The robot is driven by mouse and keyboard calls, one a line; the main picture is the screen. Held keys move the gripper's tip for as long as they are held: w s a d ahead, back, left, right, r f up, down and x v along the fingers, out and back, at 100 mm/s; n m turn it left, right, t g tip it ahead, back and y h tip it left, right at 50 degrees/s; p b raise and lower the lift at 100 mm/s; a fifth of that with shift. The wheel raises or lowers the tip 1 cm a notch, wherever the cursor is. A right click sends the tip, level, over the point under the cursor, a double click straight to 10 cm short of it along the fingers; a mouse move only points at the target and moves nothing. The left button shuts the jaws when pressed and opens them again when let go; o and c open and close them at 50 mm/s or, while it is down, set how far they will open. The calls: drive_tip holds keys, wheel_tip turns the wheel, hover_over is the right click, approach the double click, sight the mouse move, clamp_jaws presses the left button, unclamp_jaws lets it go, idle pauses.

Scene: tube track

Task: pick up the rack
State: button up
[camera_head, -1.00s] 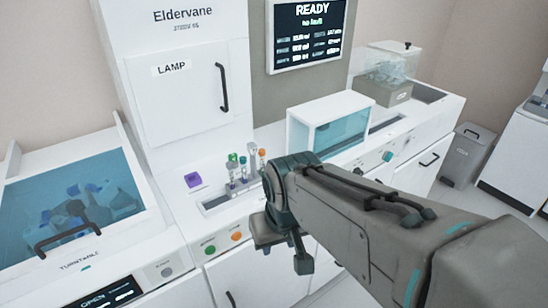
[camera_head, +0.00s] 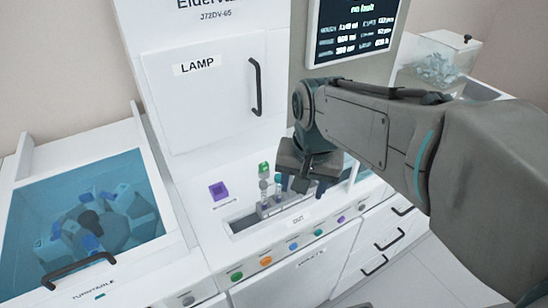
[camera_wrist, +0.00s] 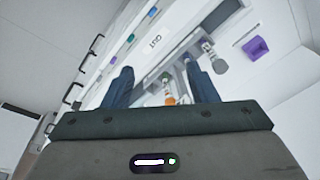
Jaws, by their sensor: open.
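The rack (camera_head: 268,209) is a small grey holder standing in a recessed tray marked OUT in the head view. It holds capped tubes; a green-capped tube (camera_head: 264,170) stands upright at its left. My gripper (camera_head: 301,184) is open above the rack's right side and hides part of it. In the wrist view the rack (camera_wrist: 176,77) lies beyond and between my open fingers (camera_wrist: 157,67). Nothing is held. I cannot tell whether the fingers touch the tubes.
A purple block (camera_head: 218,190) sits left of the tray. A row of coloured buttons (camera_head: 266,261) runs along the front. The white cabinet door marked LAMP (camera_head: 208,95) rises behind. A blue-lidded turntable (camera_head: 90,215) is at the left.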

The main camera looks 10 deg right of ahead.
drive_tip(key=w+r+m+g+p, duration=0.1)
drive_tip(key=w+r+m, duration=0.3)
drive_tip(key=w+r+m+p, duration=0.2)
drive_tip(key=w+r+m, duration=0.2)
drive_tip(key=m, duration=0.1)
drive_tip(key=shift+w+g, duration=0.4)
hover_over(288, 194)
drive_tip(key=f, duration=1.3)
drive_tip(key=shift+w+d+f+p, duration=0.1)
drive_tip(key=shift+w+f+p, duration=0.15)
drive_tip(key=shift+p, duration=0.15)
drive_tip(key=shift+c, duration=0.3)
clamp_jaws()
